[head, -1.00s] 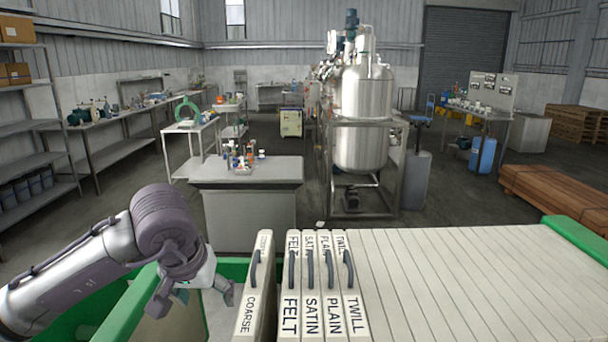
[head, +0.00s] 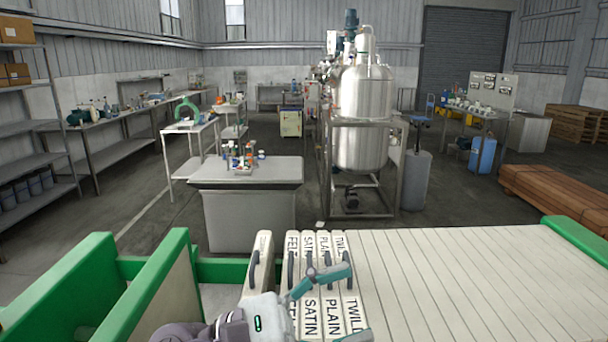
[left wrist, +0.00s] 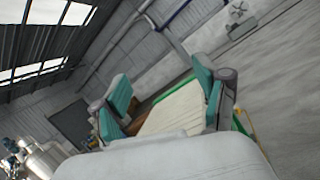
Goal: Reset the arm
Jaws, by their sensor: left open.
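My left gripper (head: 345,305) is in the lower middle of the head view, with its arm coming in from the bottom. Its teal-padded fingers are spread apart, with nothing seen between them, in front of the labelled plates. Their gap is also clear in the left wrist view (left wrist: 163,100). The SATIN plate (head: 308,316), PLAIN plate (head: 331,316) and TWILL plate (head: 353,312) stand side by side, partly covered by the gripper. My right gripper is out of view.
The plates stand in a green-ended frame (head: 165,290) with an open gap at the left. Plain white plates (head: 450,280) fill the right side. A grey table with small bottles (head: 246,171) and a steel tank (head: 362,110) stand beyond, with open floor around.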

